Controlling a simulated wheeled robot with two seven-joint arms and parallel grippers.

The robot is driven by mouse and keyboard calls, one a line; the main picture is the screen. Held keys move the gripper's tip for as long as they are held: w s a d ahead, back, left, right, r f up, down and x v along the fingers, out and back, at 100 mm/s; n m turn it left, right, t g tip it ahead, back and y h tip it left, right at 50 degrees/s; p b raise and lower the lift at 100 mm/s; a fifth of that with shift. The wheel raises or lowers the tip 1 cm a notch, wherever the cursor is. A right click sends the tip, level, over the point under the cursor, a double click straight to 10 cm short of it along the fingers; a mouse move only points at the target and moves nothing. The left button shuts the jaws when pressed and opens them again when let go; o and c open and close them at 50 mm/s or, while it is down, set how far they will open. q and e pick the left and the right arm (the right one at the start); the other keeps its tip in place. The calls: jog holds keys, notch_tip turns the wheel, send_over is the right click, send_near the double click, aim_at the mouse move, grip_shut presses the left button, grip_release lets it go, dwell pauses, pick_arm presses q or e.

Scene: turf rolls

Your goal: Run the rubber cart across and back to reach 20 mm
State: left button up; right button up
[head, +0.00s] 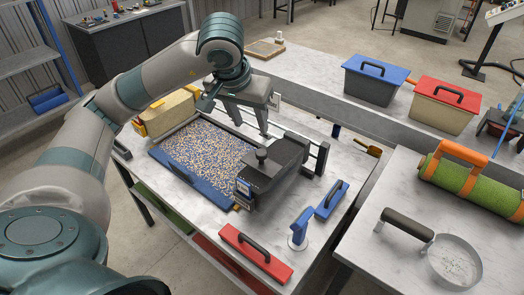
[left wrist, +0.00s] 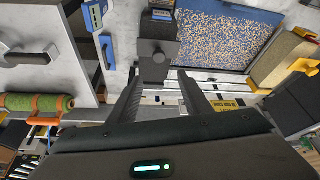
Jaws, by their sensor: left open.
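The dark rubber cart (head: 277,168), with a knob on top, stands at the right end of a blue-edged bed of speckled rubber granules (head: 208,147). Rails (head: 318,160) run along the far side of the bed. The granules look spread over the bed; their depth cannot be read. My left gripper (head: 238,118) hangs over the far side of the bed, left of and apart from the cart, with its fingers spread and empty. In the left wrist view the cart (left wrist: 156,52) lies beyond the open fingertips (left wrist: 160,85), and the granule bed (left wrist: 225,35) is at the upper right.
A tan block (head: 170,112) is left of the bed. A red block (head: 255,258), a blue block (head: 331,200) and a blue upright tool (head: 300,228) are near the front. Lidded boxes (head: 375,80) stand behind. A green turf roll (head: 480,190) lies on the right table.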

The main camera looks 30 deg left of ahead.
aim_at(261, 152)
pick_arm(q)
jog(key=shift+f, duration=0.15)
jog(key=p+x, duration=0.5)
jog(key=x, duration=1.1)
jog(key=shift+w+f, duration=0.15)
jog(key=shift+f, duration=0.5)
grip_shut()
